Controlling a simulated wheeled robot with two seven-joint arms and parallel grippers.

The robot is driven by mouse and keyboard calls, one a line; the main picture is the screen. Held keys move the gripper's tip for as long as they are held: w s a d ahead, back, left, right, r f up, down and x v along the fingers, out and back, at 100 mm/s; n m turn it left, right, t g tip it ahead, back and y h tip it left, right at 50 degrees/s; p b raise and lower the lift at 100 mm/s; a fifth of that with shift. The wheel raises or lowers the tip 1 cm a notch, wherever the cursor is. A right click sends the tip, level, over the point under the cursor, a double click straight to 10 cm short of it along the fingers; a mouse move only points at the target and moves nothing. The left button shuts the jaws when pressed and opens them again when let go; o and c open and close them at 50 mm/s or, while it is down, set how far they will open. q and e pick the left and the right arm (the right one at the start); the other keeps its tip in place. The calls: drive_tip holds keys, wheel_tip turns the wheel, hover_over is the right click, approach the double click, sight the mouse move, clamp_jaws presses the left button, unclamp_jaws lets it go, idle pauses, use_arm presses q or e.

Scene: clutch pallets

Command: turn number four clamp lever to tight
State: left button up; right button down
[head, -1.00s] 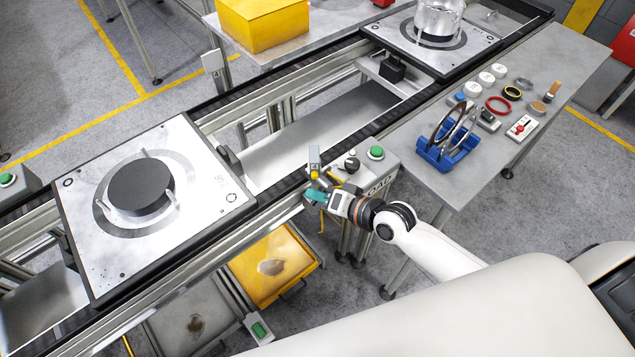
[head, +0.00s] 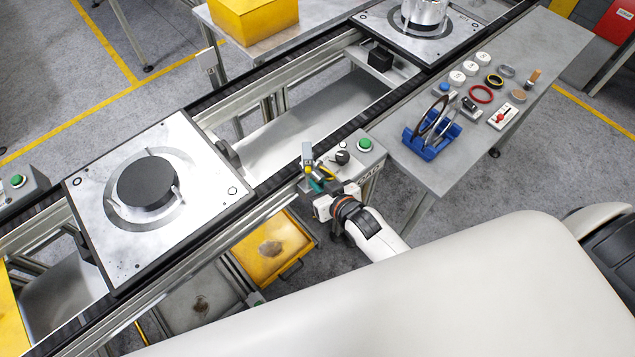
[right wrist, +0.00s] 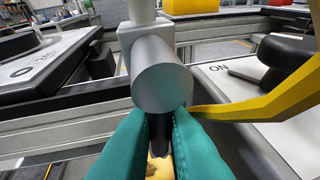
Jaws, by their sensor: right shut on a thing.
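The number four clamp station shows in the head view as a small grey upright plate (head: 307,153) at the near edge of the conveyor, with yellow on it. My right gripper (head: 320,183), with teal fingers, is right beside it. In the right wrist view the fingers (right wrist: 160,140) are shut on a dark lever handle (right wrist: 160,128) below a grey metal cylinder (right wrist: 163,87). A yellow bar (right wrist: 265,100) runs past the fingers to the right. The fingers partly hide the handle, and its tight or loose setting cannot be read. My left gripper is not in view.
A control box with a green button (head: 365,145) and a black knob (head: 342,157) stands close right of the gripper. A pallet with a black disc (head: 147,184) lies left on the conveyor. A side table (head: 430,178) with a blue rack (head: 432,143) stands right.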

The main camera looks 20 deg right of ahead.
drive_tip(key=shift+d+n, duration=0.1)
drive_tip(key=shift+n, duration=0.2)
drive_tip(key=shift+h, duration=0.3)
drive_tip(key=c, duration=1.5)
unclamp_jaws()
drive_tip(key=b+v, duration=0.2)
drive_tip(key=v, duration=1)
drive_tip(key=shift+d+f, duration=0.1)
drive_tip(key=shift+f, duration=0.1)
